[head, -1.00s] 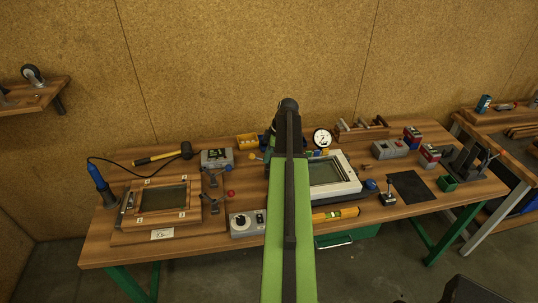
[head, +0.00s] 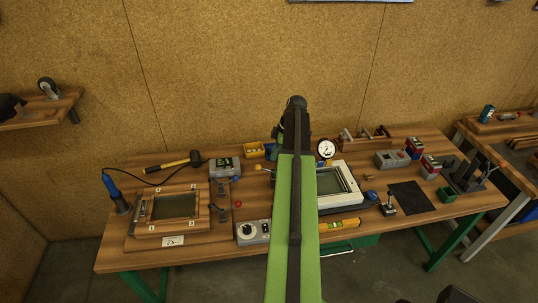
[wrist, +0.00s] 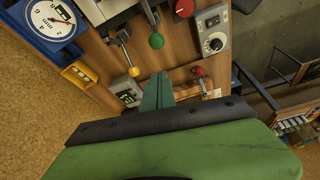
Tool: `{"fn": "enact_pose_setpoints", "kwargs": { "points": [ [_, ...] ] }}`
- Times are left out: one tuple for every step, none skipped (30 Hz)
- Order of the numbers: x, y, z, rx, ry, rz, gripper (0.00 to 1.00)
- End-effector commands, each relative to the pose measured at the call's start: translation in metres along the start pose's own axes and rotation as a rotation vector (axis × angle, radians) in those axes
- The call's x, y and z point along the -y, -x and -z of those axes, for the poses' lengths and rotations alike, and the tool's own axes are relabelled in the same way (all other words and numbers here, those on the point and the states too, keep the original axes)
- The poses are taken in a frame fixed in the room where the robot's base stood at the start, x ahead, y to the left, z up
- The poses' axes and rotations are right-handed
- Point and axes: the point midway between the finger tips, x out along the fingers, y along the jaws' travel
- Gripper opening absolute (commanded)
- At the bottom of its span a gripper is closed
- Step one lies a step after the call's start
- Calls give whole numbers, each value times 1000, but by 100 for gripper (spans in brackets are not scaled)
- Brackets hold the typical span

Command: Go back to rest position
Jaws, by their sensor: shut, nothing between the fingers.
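My green arm (head: 296,220) reaches forward over the middle of the workbench (head: 125,265) in the head view. Its far end hides my gripper there. In the wrist view my gripper (wrist: 157,88) shows as two green fingers close together, with nothing between them. They are above the bench top, apart from the levers around them. A white-framed glass panel (head: 356,198) lies right of my arm, partly hidden by it. A wooden-framed glass panel (head: 147,210) lies on a board at the bench's left end.
A grey control box (head: 253,232) with a dial stands left of my arm; it also shows in the wrist view (wrist: 212,32). Levers with coloured knobs, a round gauge (head: 326,149) and a yellow level (head: 340,224) are close by. A cork-coloured wall stands behind.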

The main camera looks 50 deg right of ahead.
Motion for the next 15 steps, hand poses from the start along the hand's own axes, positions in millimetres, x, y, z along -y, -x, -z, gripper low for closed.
{"fn": "enact_pose_setpoints", "kwargs": {
  "points": [
    [0, 12, 0, 0, 0, 0, 0],
    [-1, 13, -1, 0, 1, 0, 0],
    [-1, 14, -2, 0, 1, 0, 0],
    [-1, 14, -2, -1, 2, 1, 0],
    [0, 14, -2, -1, 2, 1, 0],
    [0, 13, -3, -1, 2, 1, 0],
    [0, 12, -3, -1, 2, 1, 0],
    [0, 12, -3, -1, 2, 1, 0],
    [0, 12, -3, -1, 2, 1, 0],
    [0, 12, -3, -1, 2, 1, 0],
    [0, 12, -3, -1, 2, 1, 0],
    [0, 12, -3, -1, 2, 1, 0],
    [0, 12, -3, -1, 2, 1, 0],
    [0, 12, -3, -1, 2, 1, 0],
    [0, 12, -3, -1, 2, 1, 0]
  ]
}}
